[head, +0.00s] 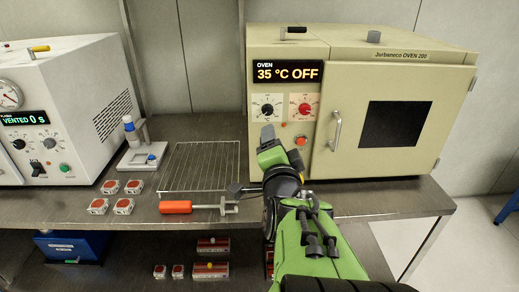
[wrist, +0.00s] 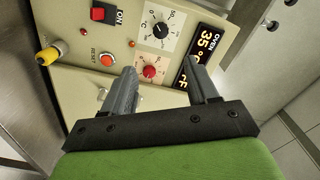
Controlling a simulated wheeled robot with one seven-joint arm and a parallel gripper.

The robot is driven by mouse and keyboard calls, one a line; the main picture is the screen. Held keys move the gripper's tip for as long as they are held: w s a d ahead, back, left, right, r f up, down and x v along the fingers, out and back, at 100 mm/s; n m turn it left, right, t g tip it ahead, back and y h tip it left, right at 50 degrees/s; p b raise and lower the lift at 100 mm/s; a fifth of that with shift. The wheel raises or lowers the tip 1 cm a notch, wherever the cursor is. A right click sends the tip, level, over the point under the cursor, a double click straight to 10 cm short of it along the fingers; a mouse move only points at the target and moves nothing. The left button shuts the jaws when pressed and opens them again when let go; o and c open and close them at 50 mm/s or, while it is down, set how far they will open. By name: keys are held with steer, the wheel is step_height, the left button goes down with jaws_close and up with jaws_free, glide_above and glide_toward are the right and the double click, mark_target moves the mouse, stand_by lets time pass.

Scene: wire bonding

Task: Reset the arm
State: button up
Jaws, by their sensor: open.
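My arm, green with dark joints, reaches up from the bottom of the head view. My gripper (head: 267,133) is in front of the oven's control panel, below the knobs. In the wrist view its two grey fingers (wrist: 161,75) stand apart with nothing between them. The oven panel lies beyond them, seen tilted. I cannot tell whether a fingertip touches the panel. The cream oven (head: 455,100) has its door shut, and its display (head: 288,72) reads 35 °C OFF.
A wire rack (head: 200,165) lies on the steel bench left of my arm. An orange-handled tool (head: 176,207) and several small red-topped parts (head: 124,206) lie nearby. A white plasma machine (head: 75,85) stands at left. A blue box (head: 70,245) is on the lower shelf.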

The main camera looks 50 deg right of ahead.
stand_by(0.4)
steer(key=w+a+f+n+y, duration=0.1)
steer(key=a+f+n+y, duration=0.1)
steer(key=a+n+y, duration=0.3)
steer(key=w+a+f+n+y, duration=0.2)
steer(key=a+n, duration=0.2)
steer(key=a, duration=0.4)
steer(key=w+a+f+n+y, duration=0.1)
steer(key=a+f+n+y, duration=0.25)
steer(key=a, duration=0.25)
steer(key=s+a+f+n+g+y, duration=0.3)
steer(key=s+a+n+g, duration=0.3)
steer(key=s+a+n, duration=0.45)
step_height(320, 180, up, 14)
steer(key=p, duration=1.4)
steer(key=shift+d+m+p, duration=0.3)
steer(key=shift+d+p, duration=0.05)
steer(key=shift+s+r, duration=0.1)
steer(key=shift+s, duration=0.05)
